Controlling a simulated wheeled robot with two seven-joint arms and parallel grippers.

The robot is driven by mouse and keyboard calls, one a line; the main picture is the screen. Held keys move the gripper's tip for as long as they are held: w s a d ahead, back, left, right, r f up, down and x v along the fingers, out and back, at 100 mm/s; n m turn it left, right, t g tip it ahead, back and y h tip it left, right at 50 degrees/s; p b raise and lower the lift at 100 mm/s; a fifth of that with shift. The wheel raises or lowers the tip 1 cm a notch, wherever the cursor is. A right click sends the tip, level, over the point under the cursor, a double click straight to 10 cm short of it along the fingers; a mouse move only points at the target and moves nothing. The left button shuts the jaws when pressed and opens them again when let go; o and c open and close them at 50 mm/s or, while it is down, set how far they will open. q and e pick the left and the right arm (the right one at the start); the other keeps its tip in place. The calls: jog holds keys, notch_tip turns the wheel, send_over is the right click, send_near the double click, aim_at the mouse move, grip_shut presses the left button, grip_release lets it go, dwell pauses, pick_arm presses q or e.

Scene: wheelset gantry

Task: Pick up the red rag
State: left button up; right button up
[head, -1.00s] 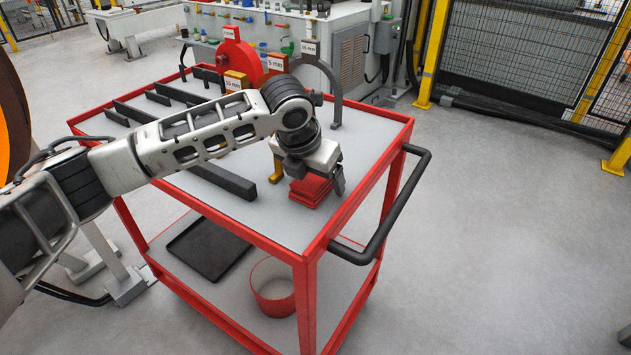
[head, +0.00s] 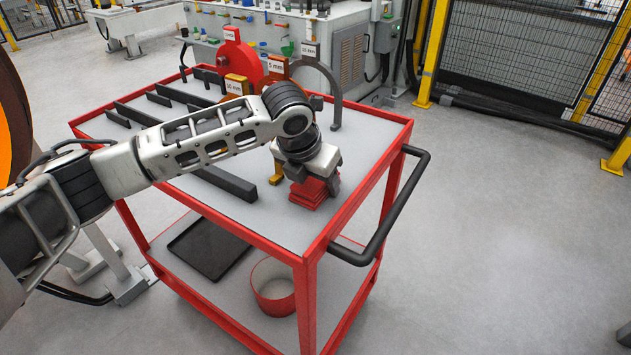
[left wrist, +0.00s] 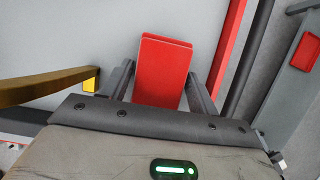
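The red rag (head: 308,193) is a folded stack lying on the top shelf of the red cart (head: 306,235), near its front right corner. My left gripper (head: 308,185) points down over the rag, with its fingers at the rag's two sides. In the left wrist view the rag (left wrist: 162,70) lies between the two dark fingers (left wrist: 161,70), whose tips meet its edges with no clear gap. The gripper looks shut on it. The gripper body hides part of the rag in the head view. My right gripper is not in view.
An ochre piece (head: 278,170) stands just left of the gripper. Dark bars (head: 228,183) lie farther left. Labelled gauges and a grey arch (head: 334,90) stand behind. The black cart handle (head: 395,215) juts out at the right. A bin (head: 273,285) sits on the lower shelf.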

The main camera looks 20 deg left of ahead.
pick_arm(q)
jog(key=shift+f, duration=0.1)
jog(key=c, duration=0.5)
jog(key=shift+o, duration=0.2)
jog(key=shift+b, duration=0.6)
notch_tip(320, 180, up, 3)
jog(key=shift+w+r, duration=0.1)
jog(key=shift+r, duration=0.1)
jog(key=s+r, duration=0.1)
jog(key=r, duration=0.1)
jog(key=s+r, duration=0.2)
jog(key=s+r+p, duration=0.1)
jog(key=s+r, duration=0.1)
jog(key=shift+a, duration=0.25)
jog(key=s+r, duration=0.4)
jog(key=s, duration=0.5)
jog(key=shift+a, duration=0.35)
